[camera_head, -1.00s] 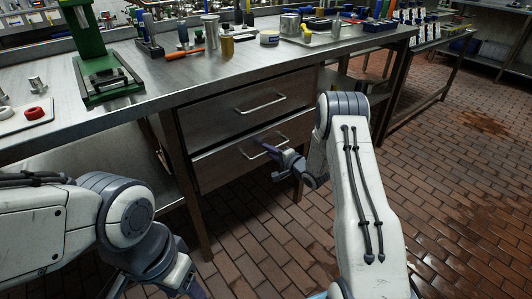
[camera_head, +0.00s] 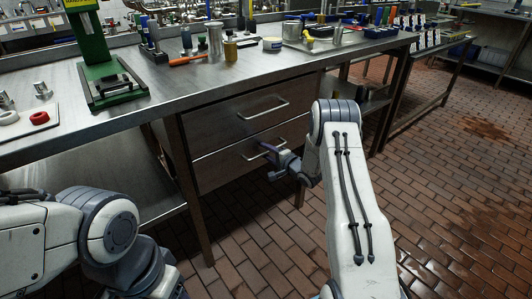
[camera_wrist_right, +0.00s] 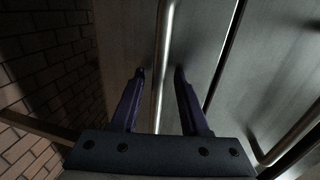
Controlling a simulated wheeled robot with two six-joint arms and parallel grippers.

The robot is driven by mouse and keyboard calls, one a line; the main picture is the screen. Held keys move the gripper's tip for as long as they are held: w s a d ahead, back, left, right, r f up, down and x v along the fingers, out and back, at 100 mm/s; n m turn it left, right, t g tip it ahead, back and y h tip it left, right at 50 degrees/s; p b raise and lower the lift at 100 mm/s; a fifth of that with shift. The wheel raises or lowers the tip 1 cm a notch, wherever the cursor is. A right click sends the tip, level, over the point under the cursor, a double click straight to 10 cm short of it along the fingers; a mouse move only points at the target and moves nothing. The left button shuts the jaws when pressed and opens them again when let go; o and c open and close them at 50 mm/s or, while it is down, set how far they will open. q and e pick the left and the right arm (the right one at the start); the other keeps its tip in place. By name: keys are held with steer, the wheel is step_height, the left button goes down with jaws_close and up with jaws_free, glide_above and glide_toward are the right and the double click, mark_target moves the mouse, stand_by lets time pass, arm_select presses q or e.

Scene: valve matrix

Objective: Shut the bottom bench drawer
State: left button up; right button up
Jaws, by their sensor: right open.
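The bottom bench drawer (camera_head: 215,171) is a dark metal front under the bench top. It looks flush or almost flush with the drawer above; I cannot tell if a small gap remains. Its bar handle (camera_head: 250,152) faces my right gripper (camera_head: 268,149). In the right wrist view, my right gripper (camera_wrist_right: 160,73) is open. Its fingers lie on either side of the bottom drawer handle (camera_wrist_right: 161,90), with space between finger and bar. My left arm is at lower left in the head view, with its fingers outside the frame.
The top drawer (camera_head: 230,115) is shut, and its handle (camera_wrist_right: 288,137) is right of my fingers in the wrist view. A bench leg (camera_head: 190,205) stands left of the drawers. Tools and cans crowd the bench top (camera_head: 200,85). The brick floor (camera_head: 450,200) to the right is clear.

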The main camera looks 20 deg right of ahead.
steer(key=p+v, duration=0.2)
steer(key=v, duration=0.8)
steer(key=shift+s+d, duration=0.15)
steer(key=w+a+r+n+g, duration=0.25)
steer(key=a+r+n, duration=0.2)
steer(key=a, duration=0.35)
steer(key=s+a+r+n+g+h, duration=0.1)
steer(key=s+a+r+n+g, duration=0.1)
steer(key=s+a+n, duration=0.3)
steer(key=s+a+r+n+g+h, duration=0.1)
steer(key=s+a+r+g, duration=0.15)
steer(key=a, duration=0.45)
steer(key=s+a+r+n+g, duration=0.2)
steer(key=s+a+n+g, duration=0.15)
steer(key=s, duration=0.75)
steer(key=s+a+r+n+g, duration=0.2)
steer(key=s+n, duration=0.2)
steer(key=s, duration=0.6)
steer(key=s+a+r+n+g, duration=0.2)
steer(key=s+a+n, duration=0.15)
steer(key=s, duration=0.75)
step_height(320, 180, up, 24)
steer(key=h+p, duration=0.1)
steer(key=p, duration=2.3)
steer(key=shift+s+d+g+p, duration=0.2)
steer(key=shift+s+g+p, duration=0.15)
steer(key=shift+s, duration=0.1)
